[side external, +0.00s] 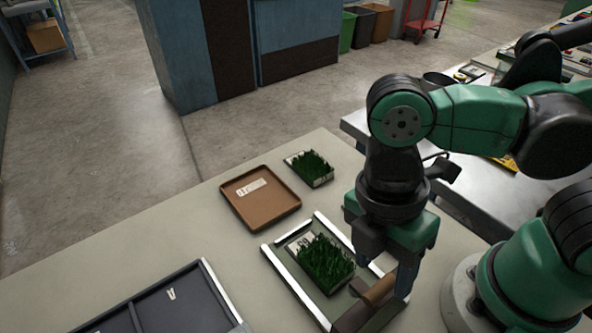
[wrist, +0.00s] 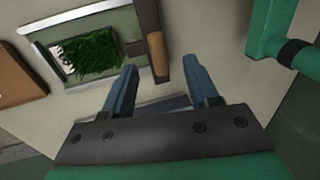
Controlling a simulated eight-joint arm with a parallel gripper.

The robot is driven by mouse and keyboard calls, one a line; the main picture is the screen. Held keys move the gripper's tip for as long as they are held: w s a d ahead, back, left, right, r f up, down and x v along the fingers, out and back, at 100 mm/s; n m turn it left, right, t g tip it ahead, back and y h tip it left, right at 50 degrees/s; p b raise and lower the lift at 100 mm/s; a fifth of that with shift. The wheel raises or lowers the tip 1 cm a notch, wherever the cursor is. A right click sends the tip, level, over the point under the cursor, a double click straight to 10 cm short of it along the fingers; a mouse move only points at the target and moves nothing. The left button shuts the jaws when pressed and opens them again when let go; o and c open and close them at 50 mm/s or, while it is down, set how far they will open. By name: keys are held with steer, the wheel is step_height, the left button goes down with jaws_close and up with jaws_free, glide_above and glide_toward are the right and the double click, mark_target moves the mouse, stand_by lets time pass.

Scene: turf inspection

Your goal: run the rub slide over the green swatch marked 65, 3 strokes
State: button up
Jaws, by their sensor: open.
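A green turf swatch (side external: 326,262) with a pale number label lies in a holder with white side rails (side external: 290,287); the number is hard to read. It also shows in the wrist view (wrist: 90,55). The rub slide, a dark bar with a brown roller-like grip (side external: 380,289), lies at the holder's near right edge. Its brown grip also shows in the wrist view (wrist: 158,55). My gripper (wrist: 162,78) is open, with the slide's near end in the gap between its fingertips as seen there. Contact cannot be told. The far finger is partly hidden in the side view.
A second turf swatch (side external: 310,168) lies farther back on the table. A brown tray (side external: 260,212) with a label, empty of swatches, sits left of it. A dark compartment tray (side external: 190,303) is at the front left. Bare table lies between them.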

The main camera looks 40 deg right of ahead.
mark_target(375, 300)
steer(key=shift+s+f, duration=0.25)
steer(key=shift+f, duration=1.05)
jaws_close()
stand_by(0.5)
